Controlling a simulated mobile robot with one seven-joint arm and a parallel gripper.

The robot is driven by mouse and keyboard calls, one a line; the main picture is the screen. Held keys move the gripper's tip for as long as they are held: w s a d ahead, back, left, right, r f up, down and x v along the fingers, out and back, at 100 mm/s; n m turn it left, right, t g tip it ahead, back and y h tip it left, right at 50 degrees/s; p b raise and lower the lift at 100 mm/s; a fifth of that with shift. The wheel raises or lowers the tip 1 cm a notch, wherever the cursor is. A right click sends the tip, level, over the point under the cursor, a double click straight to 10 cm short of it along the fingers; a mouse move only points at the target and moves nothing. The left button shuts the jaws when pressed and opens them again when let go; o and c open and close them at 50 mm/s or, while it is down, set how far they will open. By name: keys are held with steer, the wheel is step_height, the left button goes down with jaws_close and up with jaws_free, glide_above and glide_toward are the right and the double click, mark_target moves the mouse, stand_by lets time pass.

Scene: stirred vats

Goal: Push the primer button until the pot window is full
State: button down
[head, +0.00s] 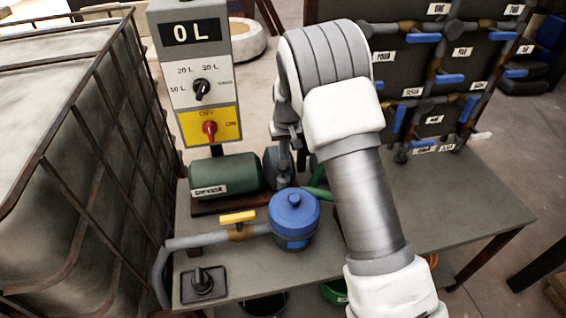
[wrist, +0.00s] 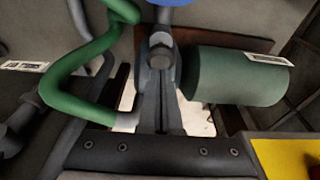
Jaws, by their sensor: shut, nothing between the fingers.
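The blue pot (head: 293,222) stands on the bench with its lid on and a round knob on top. A small blue patch (head: 297,244) on its front may be the window; I cannot read its fill level. The pot's edge shows at the top of the wrist view (wrist: 172,2). My gripper (wrist: 157,85) is shut and empty, pointing down over the grey pump (head: 283,168) behind the pot. A round grey part (wrist: 160,48) lies at its fingertips; I cannot tell whether it is the primer button or whether they touch. My arm partly hides this area in the head view.
A green motor (head: 225,175) sits left of the pump, below a control box (head: 196,75) reading "0 L" with a red switch. A yellow-handled valve (head: 238,217) joins the pot's pipe. A caged tank (head: 60,150) stands left. The bench's right side (head: 455,200) is clear.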

step_height(320, 180, up, 6)
steer(key=p, duration=0.3)
steer(key=shift+f, duration=0.1)
stand_by(0.4)
steer(key=s+d+r+m+t, duration=0.1)
steer(key=s+d+r, duration=0.3)
steer(key=s+r, duration=0.4)
steer(key=s+d+r, duration=0.3)
steer(key=s+r, duration=0.3)
steer(key=r, duration=0.5)
steer(key=s+d+r+t, duration=0.1)
steer(key=s+d, duration=0.1)
steer(key=s, duration=0.9)
steer(key=s+d+r+m+t, duration=0.1)
steer(key=s+d, duration=0.2)
steer(key=s, duration=0.8)
steer(key=shift+d+r, duration=0.15)
steer(key=shift+r, duration=0.25)
